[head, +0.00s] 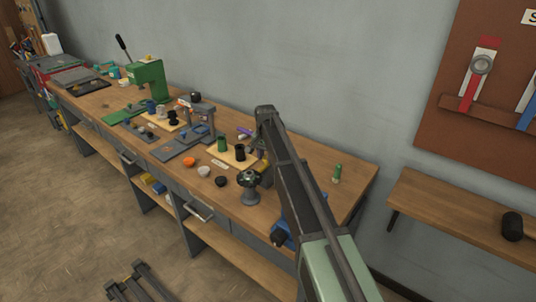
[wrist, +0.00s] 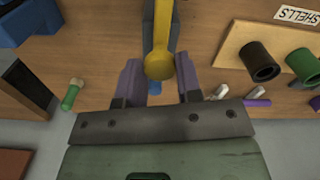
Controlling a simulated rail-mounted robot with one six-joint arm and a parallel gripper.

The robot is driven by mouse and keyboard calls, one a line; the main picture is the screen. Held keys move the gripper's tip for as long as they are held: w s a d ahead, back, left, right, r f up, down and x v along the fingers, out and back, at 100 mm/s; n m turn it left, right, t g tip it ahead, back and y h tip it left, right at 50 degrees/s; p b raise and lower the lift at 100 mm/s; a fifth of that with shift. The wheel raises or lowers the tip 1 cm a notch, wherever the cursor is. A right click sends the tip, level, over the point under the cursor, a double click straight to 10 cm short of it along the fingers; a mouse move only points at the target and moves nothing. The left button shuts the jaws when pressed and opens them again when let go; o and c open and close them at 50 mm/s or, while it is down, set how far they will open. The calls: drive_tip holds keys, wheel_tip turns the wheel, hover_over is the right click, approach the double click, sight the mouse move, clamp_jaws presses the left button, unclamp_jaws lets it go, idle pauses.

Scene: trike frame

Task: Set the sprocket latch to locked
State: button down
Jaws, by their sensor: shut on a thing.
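The sprocket latch shows as a yellow lever (wrist: 161,36) with a rounded end in the wrist view, over a dark grey body (wrist: 149,18). My gripper (wrist: 157,70) is shut on the lever's rounded end, with one purple-grey finger on each side. In the head view a yellow part (head: 266,176) shows beside my arm at the right part of the bench, but my arm hides most of the latch and the finger contact. I cannot read a locked or unlocked mark.
A dark round-topped stand (head: 249,188) is close left of the latch. A board with black (wrist: 258,62) and green cups (wrist: 302,65) lies nearby. A wall shelf (head: 440,207) is at right.

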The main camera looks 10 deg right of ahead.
sight(265, 158)
drive_tip(key=c, duration=0.8)
unclamp_jaws()
drive_tip(key=shift+s+a, duration=0.15)
wheel_tip(265, 158, up, 11)
drive_tip(key=p, duration=1)
drive_tip(key=shift+f+p, duration=0.1)
drive_tip(key=shift+p, duration=0.3)
drive_tip(key=s+f+n+b, duration=0.2)
drive_tip(key=s, duration=1)
drive_tip(key=s+d+f+n+b, duration=0.1)
drive_tip(key=s+f+n+b, duration=0.1)
drive_tip(key=s, duration=1.1)
drive_tip(key=s+f+n+b, duration=0.2)
drive_tip(key=s+f+b, duration=0.1)
drive_tip(key=s, duration=1)
drive_tip(key=shift+s+d+f+n+b, duration=0.1)
drive_tip(key=shift+d+f+n+b, duration=0.15)
drive_tip(key=shift+f+n+b, duration=0.15)
